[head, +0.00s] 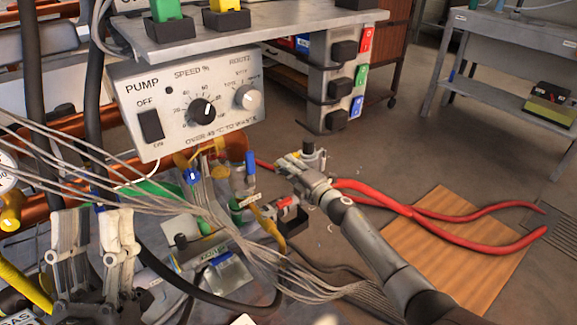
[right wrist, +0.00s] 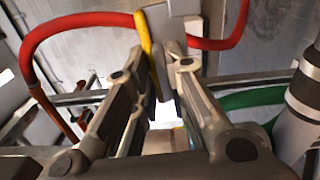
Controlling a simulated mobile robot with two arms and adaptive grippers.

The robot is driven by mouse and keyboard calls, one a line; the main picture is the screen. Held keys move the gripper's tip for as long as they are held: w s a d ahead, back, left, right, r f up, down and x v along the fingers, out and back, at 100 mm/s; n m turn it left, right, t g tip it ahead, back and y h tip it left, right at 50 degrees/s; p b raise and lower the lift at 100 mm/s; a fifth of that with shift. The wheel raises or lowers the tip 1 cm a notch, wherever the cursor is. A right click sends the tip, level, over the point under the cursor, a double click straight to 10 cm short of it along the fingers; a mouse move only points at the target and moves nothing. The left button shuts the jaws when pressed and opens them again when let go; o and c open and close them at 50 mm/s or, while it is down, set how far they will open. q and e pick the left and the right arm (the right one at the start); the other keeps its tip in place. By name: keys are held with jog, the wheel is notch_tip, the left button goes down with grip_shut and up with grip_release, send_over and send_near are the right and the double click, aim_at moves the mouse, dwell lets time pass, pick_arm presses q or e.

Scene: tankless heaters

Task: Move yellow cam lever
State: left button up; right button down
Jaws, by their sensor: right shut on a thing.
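A yellow lever (right wrist: 152,50) stands between the fingertips of my right gripper (right wrist: 163,75) in the right wrist view. It is a narrow yellow strip, and a grey block (right wrist: 178,10) is right beside its upper end. My right gripper (head: 290,165) is shut on this lever; in the head view the fingers hide most of what they hold. My left gripper (head: 94,222) is at the lower left of the head view, its two fingers apart with nothing seen between them.
The pump control box (head: 187,105) is above and left of my right gripper, under a grey shelf (head: 250,35). Thin grey cables (head: 215,225) cross the cluttered bench. A red hose (head: 455,240) runs over a wooden board (head: 470,280) on the floor. Red hose (right wrist: 75,22) also shows in the right wrist view.

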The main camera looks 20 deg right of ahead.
jog(key=shift+d, duration=0.1)
jog(key=c, duration=1.7)
grip_release()
jog(key=shift+s, duration=0.1)
jog(key=v, duration=1.1)
jog(key=shift+s+d, duration=0.15)
jog(key=shift+s, duration=0.25)
